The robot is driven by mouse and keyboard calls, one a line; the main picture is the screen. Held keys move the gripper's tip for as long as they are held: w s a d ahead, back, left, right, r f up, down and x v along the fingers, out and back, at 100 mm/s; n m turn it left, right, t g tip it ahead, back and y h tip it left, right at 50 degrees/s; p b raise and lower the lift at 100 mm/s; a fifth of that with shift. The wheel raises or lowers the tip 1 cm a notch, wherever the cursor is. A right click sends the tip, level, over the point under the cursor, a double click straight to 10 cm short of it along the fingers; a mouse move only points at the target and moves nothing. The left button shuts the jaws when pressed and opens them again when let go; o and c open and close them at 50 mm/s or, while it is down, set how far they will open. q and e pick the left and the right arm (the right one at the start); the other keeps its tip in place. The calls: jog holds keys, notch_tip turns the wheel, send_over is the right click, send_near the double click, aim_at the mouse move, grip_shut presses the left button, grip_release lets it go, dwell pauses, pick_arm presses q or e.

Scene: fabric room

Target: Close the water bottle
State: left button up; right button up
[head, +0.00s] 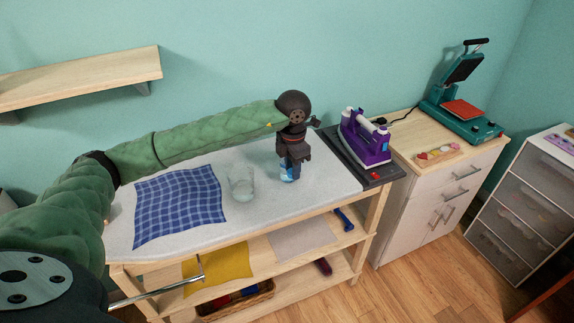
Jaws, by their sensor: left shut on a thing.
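The water bottle (288,174) is a small clear and blue thing standing on the light grey ironing table (330,183). My left gripper (291,163) points down over it from above and is shut, with its fingers around the bottle's upper part. The gripper covers the bottle's top, so I cannot tell whether a cap is on it. My left arm reaches in from the left across the table. My right gripper is not in view.
A clear glass (241,183) stands left of the bottle, beside a blue checked cloth (180,205). A purple iron (366,140) sits on a dark pad (384,176) to the right. A teal heat press (462,110) stands on the cabinet. The table's front right is clear.

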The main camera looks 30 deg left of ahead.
pick_arm(q)
jog(key=d+m, duration=0.4)
jog(key=m, duration=1)
jog(key=d+f+m, duration=0.1)
jog(key=d+m, duration=0.3)
jog(key=m, duration=1.1)
jog(key=shift+w+d, duration=0.15)
jog(key=shift+w, duration=0.1)
